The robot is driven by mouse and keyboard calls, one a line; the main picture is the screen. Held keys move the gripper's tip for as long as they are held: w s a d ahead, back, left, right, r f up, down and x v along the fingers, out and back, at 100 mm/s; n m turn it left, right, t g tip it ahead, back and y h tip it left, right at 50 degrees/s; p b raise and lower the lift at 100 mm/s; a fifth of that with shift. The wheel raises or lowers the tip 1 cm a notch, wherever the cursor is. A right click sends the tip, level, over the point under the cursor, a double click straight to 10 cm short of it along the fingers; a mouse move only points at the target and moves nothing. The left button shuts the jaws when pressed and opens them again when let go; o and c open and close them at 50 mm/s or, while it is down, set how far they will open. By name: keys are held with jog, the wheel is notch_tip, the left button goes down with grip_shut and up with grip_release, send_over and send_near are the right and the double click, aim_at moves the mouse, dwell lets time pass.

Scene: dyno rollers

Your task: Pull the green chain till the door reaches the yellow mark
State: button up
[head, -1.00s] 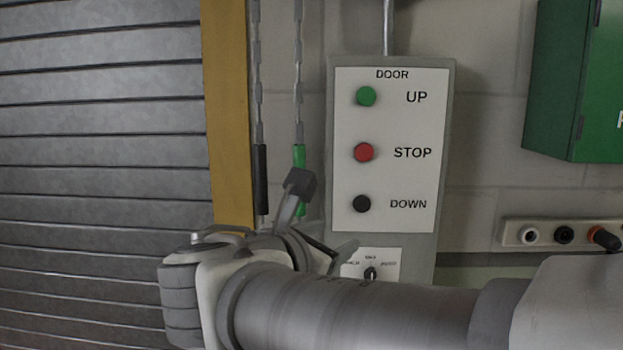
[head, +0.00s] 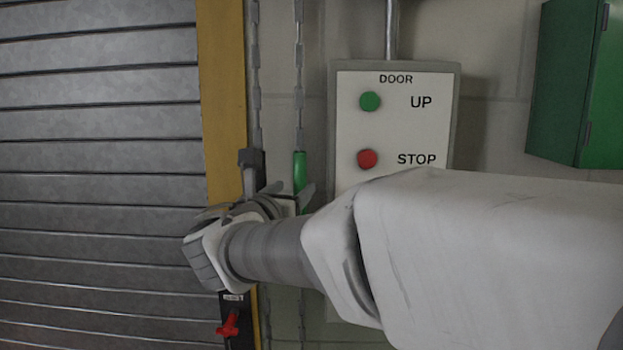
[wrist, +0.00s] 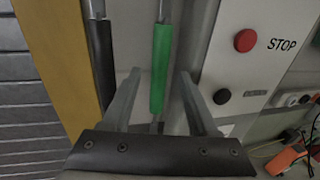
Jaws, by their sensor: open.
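The green chain hangs from above, with a green sleeve (head: 299,178) on it. In the wrist view the green sleeve (wrist: 161,65) runs between the two fingers of my gripper (wrist: 160,80), with gaps on both sides. My gripper (head: 278,178) is open and holds nothing. A second chain (head: 255,75) hangs left of it; its black sleeve (wrist: 101,60) lies just outside the left finger. The grey slatted door (head: 95,150) fills the left of the head view. A yellow upright (head: 222,110) edges it; I cannot make out a separate yellow mark. The door's bottom edge is out of view.
The door control box (head: 405,115) stands close right of the green chain; my arm covers its lower part. A red handle (head: 228,325) is low by the yellow upright. A green cabinet (head: 580,85) is at right. An orange object (wrist: 293,155) shows at lower right.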

aim_at(298, 185)
jog(key=x, duration=0.5)
jog(key=shift+w+p, duration=0.15)
jog(key=shift+p, duration=0.15)
grip_shut()
dwell(1.1)
